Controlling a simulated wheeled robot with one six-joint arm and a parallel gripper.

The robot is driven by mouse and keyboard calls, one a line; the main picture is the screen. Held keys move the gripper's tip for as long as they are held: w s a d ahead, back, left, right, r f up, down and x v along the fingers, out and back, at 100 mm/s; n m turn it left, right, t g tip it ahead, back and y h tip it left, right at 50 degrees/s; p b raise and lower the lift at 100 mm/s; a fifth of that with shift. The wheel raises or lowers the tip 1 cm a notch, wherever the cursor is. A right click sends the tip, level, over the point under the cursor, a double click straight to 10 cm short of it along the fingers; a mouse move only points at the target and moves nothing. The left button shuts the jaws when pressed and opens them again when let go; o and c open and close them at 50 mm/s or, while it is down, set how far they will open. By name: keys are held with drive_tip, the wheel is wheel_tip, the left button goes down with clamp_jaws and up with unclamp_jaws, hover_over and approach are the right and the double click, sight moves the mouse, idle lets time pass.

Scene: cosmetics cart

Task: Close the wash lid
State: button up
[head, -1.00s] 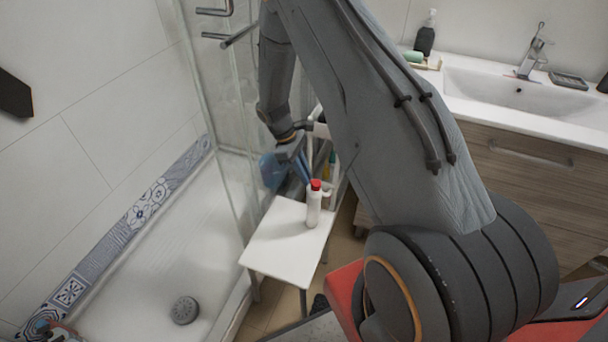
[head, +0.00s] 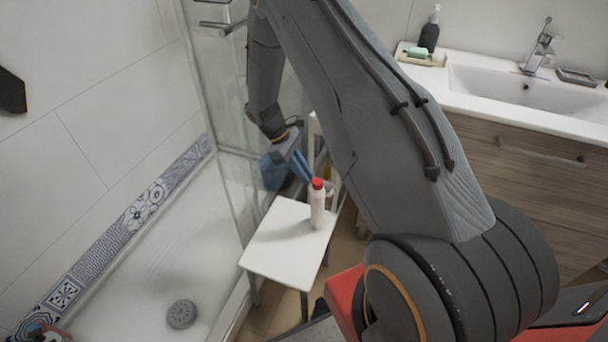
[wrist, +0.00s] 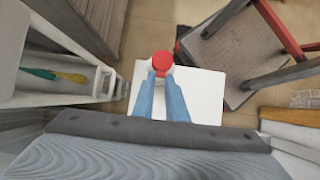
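A white wash bottle (head: 317,210) with a red lid (head: 317,184) stands upright on a small white stool (head: 262,262). In the wrist view the red lid (wrist: 162,63) is seen from above, near the stool's far edge. I cannot tell how far the lid is open. My gripper (head: 306,178) is just behind and left of the lid in the head view. In the wrist view its two blue fingers (wrist: 161,80) are apart, with tips at the near side of the lid. Nothing is held, and contact with the lid is unclear.
A glass shower screen (head: 222,130) and shower tray (head: 140,270) are at the left. A narrow white shelf (wrist: 45,78) with bottles stands beside the stool. A chair (wrist: 235,50) is at the right in the wrist view. A washbasin cabinet (head: 530,170) is at the right.

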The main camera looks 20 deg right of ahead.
drive_tip(key=o, duration=0.6)
drive_tip(key=shift+o, duration=0.2)
wheel_tip(320, 180, up, 10)
drive_tip(key=b, duration=0.1)
drive_tip(key=shift+b, duration=0.35)
drive_tip(key=s+a+r+m+t+y, duration=0.1)
drive_tip(key=s+a+r+m, duration=0.2)
drive_tip(key=s, duration=0.4)
drive_tip(key=s+a+r+m+t+y, duration=0.2)
drive_tip(key=s+a+r+m, duration=0.1)
drive_tip(key=s+r, duration=0.2)
drive_tip(key=s+a+r+m+t+y, duration=0.1)
drive_tip(key=s+a+r+m, duration=0.2)
drive_tip(key=s, duration=0.6)
drive_tip(key=shift+s+a+r+t, duration=0.3)
drive_tip(key=shift+a+r, duration=0.25)
drive_tip(key=shift+r, duration=0.2)
